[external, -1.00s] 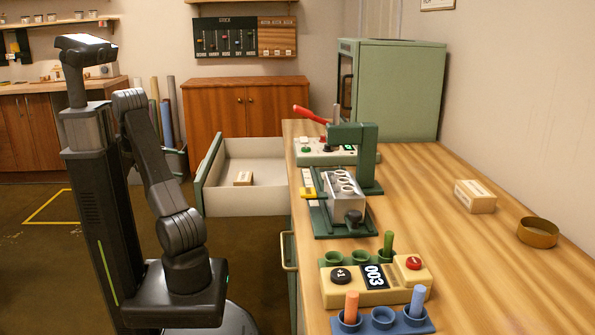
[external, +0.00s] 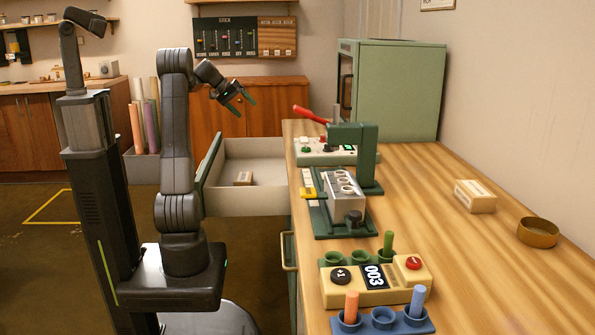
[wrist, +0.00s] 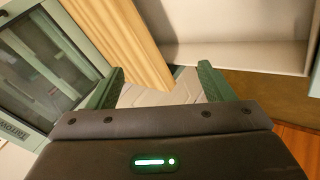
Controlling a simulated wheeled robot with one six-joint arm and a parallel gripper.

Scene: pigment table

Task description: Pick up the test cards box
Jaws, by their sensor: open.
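Two small pale boxes show in the external view: one box (external: 243,178) lies inside the open drawer, and another box (external: 475,196) sits on the right part of the wooden table. Their labels are too small to read, so I cannot tell which is the test cards box. My gripper (external: 241,103) is open and empty, raised above and behind the drawer. In the wrist view its two green fingers (wrist: 162,70) are spread apart. No box is seen between them there.
The open drawer (external: 210,165) juts left from the wooden table (external: 430,260). A green press (external: 368,160) with a red lever stands at the table's left edge. A green cabinet (external: 400,90) stands at the back. A brass dish (external: 538,232) lies at right.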

